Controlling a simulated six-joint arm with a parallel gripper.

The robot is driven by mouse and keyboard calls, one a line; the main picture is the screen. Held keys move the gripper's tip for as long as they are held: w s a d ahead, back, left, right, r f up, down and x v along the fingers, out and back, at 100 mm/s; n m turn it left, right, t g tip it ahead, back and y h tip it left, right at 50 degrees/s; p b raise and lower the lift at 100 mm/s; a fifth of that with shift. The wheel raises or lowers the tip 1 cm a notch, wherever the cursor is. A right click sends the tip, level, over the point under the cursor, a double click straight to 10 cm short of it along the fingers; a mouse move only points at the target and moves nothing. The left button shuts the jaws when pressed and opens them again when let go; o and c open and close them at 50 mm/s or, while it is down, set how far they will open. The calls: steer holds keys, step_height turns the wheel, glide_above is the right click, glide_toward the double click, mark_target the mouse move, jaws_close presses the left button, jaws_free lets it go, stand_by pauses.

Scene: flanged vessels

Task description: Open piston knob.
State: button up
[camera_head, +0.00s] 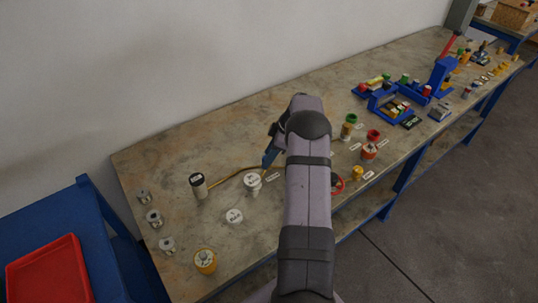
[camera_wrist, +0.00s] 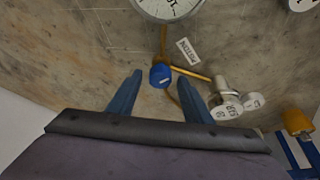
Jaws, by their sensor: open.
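In the wrist view, a blue knob (camera_wrist: 160,75) sits on a thin brass-coloured stem, with a white label reading PISTON (camera_wrist: 187,50) beside it. My gripper (camera_wrist: 159,84) is open, its two blue fingers on either side of the knob in the picture. No finger visibly touches the knob, and its exact depth between them is hard to tell. In the head view my gripper (camera_head: 267,160) points down over the bench behind a white-topped gauge (camera_head: 252,180); I cannot make out the knob there.
A large white dial (camera_wrist: 168,8) lies beyond the knob, and white-and-metal fittings (camera_wrist: 226,100) lie to its right in the wrist view. In the head view, a black-topped cylinder (camera_head: 198,187) and a yellow-topped vessel (camera_head: 205,261) stand on the bench. Bare bench lies behind my gripper.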

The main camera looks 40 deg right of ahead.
steer(key=c, duration=1.1)
steer(key=shift+o, duration=0.2)
